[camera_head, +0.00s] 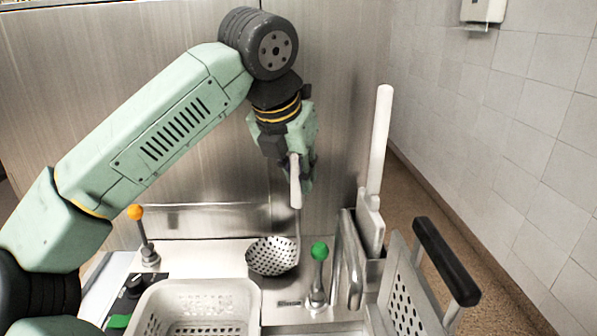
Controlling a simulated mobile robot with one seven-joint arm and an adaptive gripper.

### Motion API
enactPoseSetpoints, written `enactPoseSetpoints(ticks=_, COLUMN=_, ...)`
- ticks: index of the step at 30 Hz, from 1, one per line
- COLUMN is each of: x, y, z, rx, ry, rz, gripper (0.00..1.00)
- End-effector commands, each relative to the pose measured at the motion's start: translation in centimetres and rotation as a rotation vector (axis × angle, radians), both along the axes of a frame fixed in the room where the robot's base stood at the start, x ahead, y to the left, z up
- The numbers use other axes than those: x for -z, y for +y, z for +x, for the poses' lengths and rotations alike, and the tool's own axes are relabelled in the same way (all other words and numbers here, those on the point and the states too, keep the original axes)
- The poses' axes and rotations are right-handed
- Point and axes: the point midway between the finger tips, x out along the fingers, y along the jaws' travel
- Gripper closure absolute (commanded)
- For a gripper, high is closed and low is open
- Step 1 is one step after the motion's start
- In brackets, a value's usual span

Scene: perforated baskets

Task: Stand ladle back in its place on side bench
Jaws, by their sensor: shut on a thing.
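A perforated metal ladle (272,257) hangs upright from my gripper in the head view, its bowl low over the back of the metal bench (213,250). Its pale handle (295,182) rises into my gripper (297,172), which is shut on it. I cannot tell whether the bowl touches the bench. My fingertips are partly hidden behind the handle. A slotted holder (350,258) stands at the bench's right side, with a white-handled utensil (376,170) upright in it.
A green-knobbed lever (319,252) stands just right of the bowl, an orange-knobbed lever (136,213) to the left. A pale perforated basket (200,290) is in front. A perforated metal basket with a black handle (447,262) is at right. A steel panel (345,80) rises behind.

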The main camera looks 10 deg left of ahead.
Motion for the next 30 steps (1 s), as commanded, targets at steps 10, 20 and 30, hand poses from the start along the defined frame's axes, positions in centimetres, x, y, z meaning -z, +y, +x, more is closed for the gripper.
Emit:
enactPoseSetpoints(ticks=10, x=0.16, y=0.0, z=0.0, rx=0.0, ry=-0.001, rz=0.0, gripper=0.8)
enactPoseSetpoints(ticks=20, x=0.17, y=0.01, z=0.01, rx=0.0, ry=0.0, rz=0.0, gripper=0.59)
enactPoseSetpoints(ticks=30, x=-0.15, y=0.06, z=-0.14, rx=0.0, ry=0.0, rz=0.0, gripper=0.59)
